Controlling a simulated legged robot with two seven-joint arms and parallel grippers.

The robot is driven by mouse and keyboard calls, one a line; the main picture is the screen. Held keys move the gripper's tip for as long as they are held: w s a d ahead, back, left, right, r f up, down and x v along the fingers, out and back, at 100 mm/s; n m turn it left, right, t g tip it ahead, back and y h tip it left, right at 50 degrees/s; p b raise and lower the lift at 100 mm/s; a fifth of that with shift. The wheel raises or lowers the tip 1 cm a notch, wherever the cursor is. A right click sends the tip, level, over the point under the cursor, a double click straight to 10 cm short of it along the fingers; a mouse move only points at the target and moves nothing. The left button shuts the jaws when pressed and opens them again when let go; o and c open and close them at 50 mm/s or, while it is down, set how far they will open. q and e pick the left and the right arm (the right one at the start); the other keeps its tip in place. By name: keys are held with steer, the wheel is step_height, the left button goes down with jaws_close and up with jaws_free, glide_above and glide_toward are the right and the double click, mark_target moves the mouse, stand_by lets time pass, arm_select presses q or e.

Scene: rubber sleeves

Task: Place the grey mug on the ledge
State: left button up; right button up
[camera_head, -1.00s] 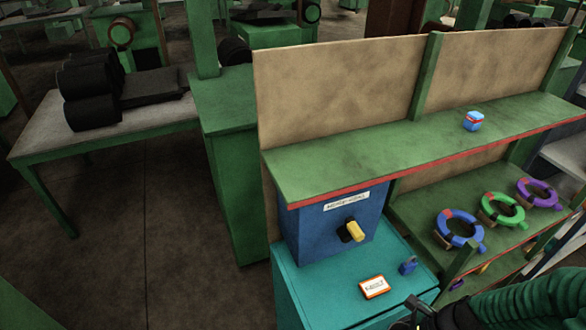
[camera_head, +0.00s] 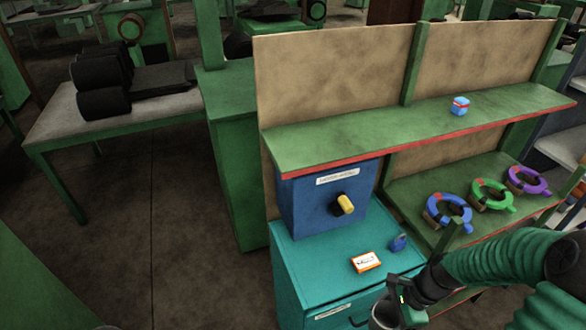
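The ledge (camera_head: 330,148) is a long green shelf with a red front edge, running from the middle to the right in front of tan back panels. My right gripper (camera_head: 392,305) is at the bottom edge of the view, low and in front of the teal cabinet, at the end of an arm in a ribbed green sleeve. It appears shut on a grey rounded thing, which looks like the grey mug (camera_head: 383,316). The mug is partly cut off by the picture edge, and the fingers are hard to make out. My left gripper is not in view.
Below are a blue box with a yellow knob (camera_head: 345,204), a teal cabinet (camera_head: 300,255), an orange-white box (camera_head: 366,262), a blue padlock-like item (camera_head: 398,242) and coloured rings (camera_head: 492,196).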

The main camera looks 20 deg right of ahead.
steer(key=w+a+r+n+g+h+b, duration=0.1)
steer(key=w+a+r+n+g+h, duration=0.15)
steer(key=w+a+n, duration=0.6)
steer(key=w+a+r+n+g+h+b, duration=0.1)
steer(key=w+a+r+n+g+h, duration=0.25)
steer(key=n, duration=0.85)
steer(key=shift+t+y, duration=0.3)
steer(key=shift+y, duration=0.5)
steer(key=x, duration=0.4)
steer(key=shift+s+f, duration=0.2)
steer(key=shift+s, duration=0.15)
steer(key=shift+a+r, duration=0.1)
steer(key=shift+a, duration=0.1)
